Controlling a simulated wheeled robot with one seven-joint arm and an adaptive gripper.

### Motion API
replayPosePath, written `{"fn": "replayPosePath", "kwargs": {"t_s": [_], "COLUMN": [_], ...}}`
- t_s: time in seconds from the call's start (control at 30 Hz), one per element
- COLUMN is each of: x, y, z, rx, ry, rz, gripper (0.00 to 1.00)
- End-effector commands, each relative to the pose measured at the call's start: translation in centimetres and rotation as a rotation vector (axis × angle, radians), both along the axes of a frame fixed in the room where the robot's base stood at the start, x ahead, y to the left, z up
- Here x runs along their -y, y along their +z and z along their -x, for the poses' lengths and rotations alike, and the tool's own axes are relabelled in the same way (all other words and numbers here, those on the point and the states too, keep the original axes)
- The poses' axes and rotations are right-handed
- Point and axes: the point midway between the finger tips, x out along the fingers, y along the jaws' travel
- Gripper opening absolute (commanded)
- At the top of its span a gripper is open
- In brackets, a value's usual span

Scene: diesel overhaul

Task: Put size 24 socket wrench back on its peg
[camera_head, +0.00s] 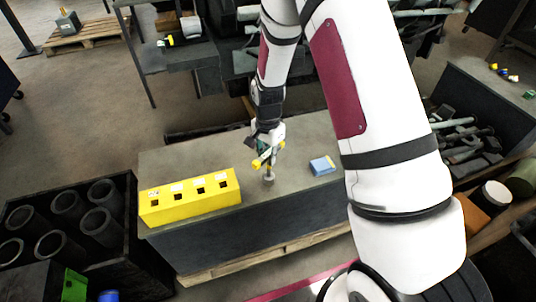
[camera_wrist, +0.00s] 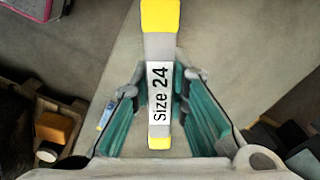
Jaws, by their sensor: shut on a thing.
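The socket wrench (camera_wrist: 159,72) has a grey handle with yellow ends and a white label reading "Size 24". My gripper (camera_head: 267,152) is shut on its handle, and the wrist view shows the handle between the green finger pads. In the head view the wrench points down, with its grey socket end (camera_head: 268,179) low over the grey bench; I cannot tell whether it touches. The yellow holder (camera_head: 190,209) lies on the bench to the left, apart from the wrench. Its top has several dark square openings with white labels, and no wrench shows in it.
A small blue box (camera_head: 322,165) lies on the bench (camera_head: 215,157) to the right of the wrench. A black crate of dark cylinders (camera_head: 117,275) stands at the left. A bin of metal parts (camera_head: 467,137) is at the right. The bench between holder and blue box is otherwise clear.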

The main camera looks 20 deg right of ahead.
Motion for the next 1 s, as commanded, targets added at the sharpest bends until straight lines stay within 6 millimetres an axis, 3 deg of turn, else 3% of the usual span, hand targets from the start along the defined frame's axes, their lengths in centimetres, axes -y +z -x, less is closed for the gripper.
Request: {"fn": "replayPosePath", "kwargs": {"t_s": [0.4, 0.43, 0.5, 0.73, 0.87, 1.0], "x": [0.0, 0.0, 0.0, 0.0, 0.0, 0.0], "y": [-1.5, -1.4, -1.4, -1.4, -1.4, -1.4], "z": [-0.1, -0.1, -0.1, 0.0, 0.0, 0.0], "rx": [0.002, 0.002, 0.002, 0.001, 0.000, 0.001], "ry": [-0.001, -0.001, -0.001, -0.001, -0.001, -0.001], "rz": [0.000, 0.000, 0.000, 0.000, 0.000, -0.001], "gripper": [0.00, 0.20, 0.35, 0.39, 0.62, 0.62]}}
